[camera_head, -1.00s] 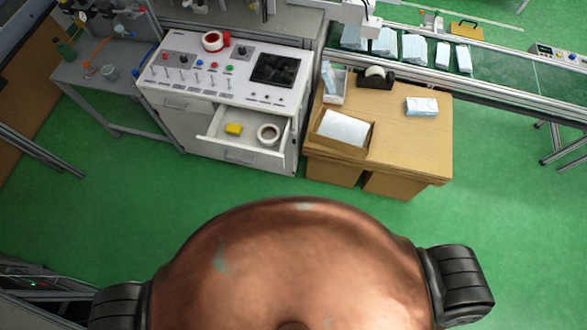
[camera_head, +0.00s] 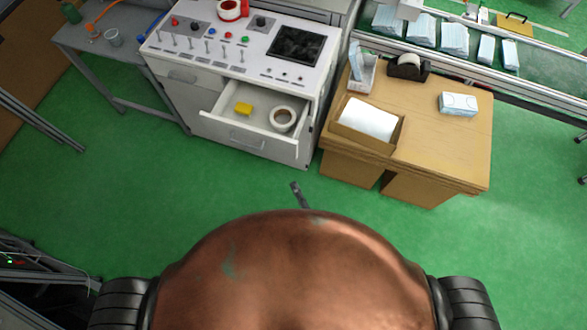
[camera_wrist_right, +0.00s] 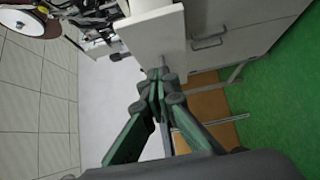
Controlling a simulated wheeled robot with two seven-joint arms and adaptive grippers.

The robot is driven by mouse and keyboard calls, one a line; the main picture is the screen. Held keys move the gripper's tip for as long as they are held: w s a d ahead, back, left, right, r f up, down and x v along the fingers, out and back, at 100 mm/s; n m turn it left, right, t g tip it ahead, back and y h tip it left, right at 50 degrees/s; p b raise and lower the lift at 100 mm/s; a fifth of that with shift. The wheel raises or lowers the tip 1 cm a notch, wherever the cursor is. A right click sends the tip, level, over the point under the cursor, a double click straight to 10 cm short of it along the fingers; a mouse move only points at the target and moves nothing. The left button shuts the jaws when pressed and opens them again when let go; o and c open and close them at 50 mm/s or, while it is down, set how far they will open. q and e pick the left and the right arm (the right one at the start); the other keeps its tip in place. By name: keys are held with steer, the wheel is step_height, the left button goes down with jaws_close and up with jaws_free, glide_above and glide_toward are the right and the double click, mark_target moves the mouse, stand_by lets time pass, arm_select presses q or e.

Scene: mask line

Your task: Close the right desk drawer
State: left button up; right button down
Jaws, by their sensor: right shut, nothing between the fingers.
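The right desk drawer (camera_head: 222,120) stands pulled open from the white control desk (camera_head: 200,62) in the head view. A yellow block (camera_head: 243,109) and a tape roll (camera_head: 283,118) lie inside it. My right gripper (camera_head: 295,187) shows as a small dark tip above the floor, in front of the drawer and apart from it in the picture. In the right wrist view my right gripper (camera_wrist_right: 155,76) is shut and empty. A white panel (camera_wrist_right: 152,38), probably the open drawer, shows just beyond its fingertips; contact cannot be told. My left gripper is out of view.
A closed left drawer (camera_head: 183,77) sits beside the open one. A grey side table (camera_head: 85,40) is at left. The green floor before the desk is clear.

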steer(key=b, duration=0.1)
glide_toward(285, 150)
steer(key=a, duration=0.4)
steer(key=w, duration=0.2)
steer(key=w+d, duration=0.1)
steer(key=w, duration=0.1)
steer(key=shift+w+r+b, duration=0.15)
steer(key=shift+w+b, duration=0.05)
steer(key=shift+b, duration=0.15)
steer(key=shift+w+d, duration=0.1)
steer(key=shift+w, duration=0.4)
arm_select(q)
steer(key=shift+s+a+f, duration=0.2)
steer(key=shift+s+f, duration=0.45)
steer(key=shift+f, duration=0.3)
arm_select(e)
steer(key=shift+d, duration=0.1)
